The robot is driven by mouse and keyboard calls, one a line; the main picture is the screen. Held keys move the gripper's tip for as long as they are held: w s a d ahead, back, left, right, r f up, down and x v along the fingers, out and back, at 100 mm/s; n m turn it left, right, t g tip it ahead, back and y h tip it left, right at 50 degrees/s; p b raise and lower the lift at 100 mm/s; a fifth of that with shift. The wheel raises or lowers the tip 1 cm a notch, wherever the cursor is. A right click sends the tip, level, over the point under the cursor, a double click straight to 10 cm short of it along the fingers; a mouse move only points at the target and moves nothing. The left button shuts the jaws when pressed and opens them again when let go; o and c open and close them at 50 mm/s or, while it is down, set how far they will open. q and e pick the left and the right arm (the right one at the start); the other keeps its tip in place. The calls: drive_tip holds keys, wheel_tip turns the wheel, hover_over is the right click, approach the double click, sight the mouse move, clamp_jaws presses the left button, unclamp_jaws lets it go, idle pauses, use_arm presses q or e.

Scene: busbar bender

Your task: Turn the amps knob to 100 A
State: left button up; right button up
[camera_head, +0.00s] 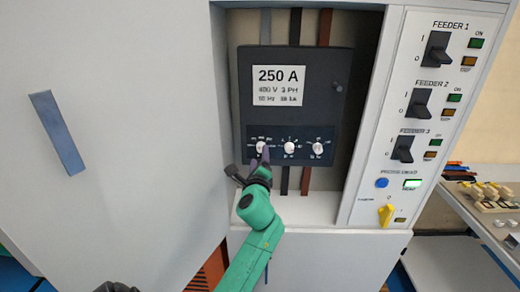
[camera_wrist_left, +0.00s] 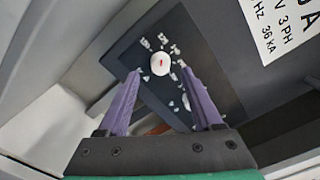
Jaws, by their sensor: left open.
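The dark breaker unit (camera_head: 345,62) has a 250 A label and a lower panel with three white knobs. The left knob (camera_head: 261,147) has several small markings around it, too small to read. It also shows in the left wrist view as a round white knob (camera_wrist_left: 160,64) with a red mark. The middle knob (camera_head: 289,147) and right knob (camera_head: 318,148) are clear of the gripper. My left gripper (camera_head: 263,157) is at the left knob. Its purple fingers (camera_wrist_left: 160,76) are open, tips either side of the knob's near edge; contact cannot be told. My right gripper is not in view.
A grey door (camera_head: 140,110) with a blue-grey handle stands open on the left. The feeder panel (camera_head: 400,110) with black switches and a yellow selector (camera_head: 386,214) is on the right. A table with parts (camera_head: 490,195) is far right.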

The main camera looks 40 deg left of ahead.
sight(260, 150)
use_arm(q)
drive_tip(key=x, duration=0.4)
drive_tip(key=shift+w, duration=0.2)
drive_tip(key=shift+s, duration=0.1)
clamp_jaws()
drive_tip(key=shift+f+n, duration=0.1)
drive_tip(key=shift+n, duration=0.2)
drive_tip(key=n+b, duration=0.3)
drive_tip(key=n, duration=0.5)
drive_tip(key=shift+n, duration=0.4)
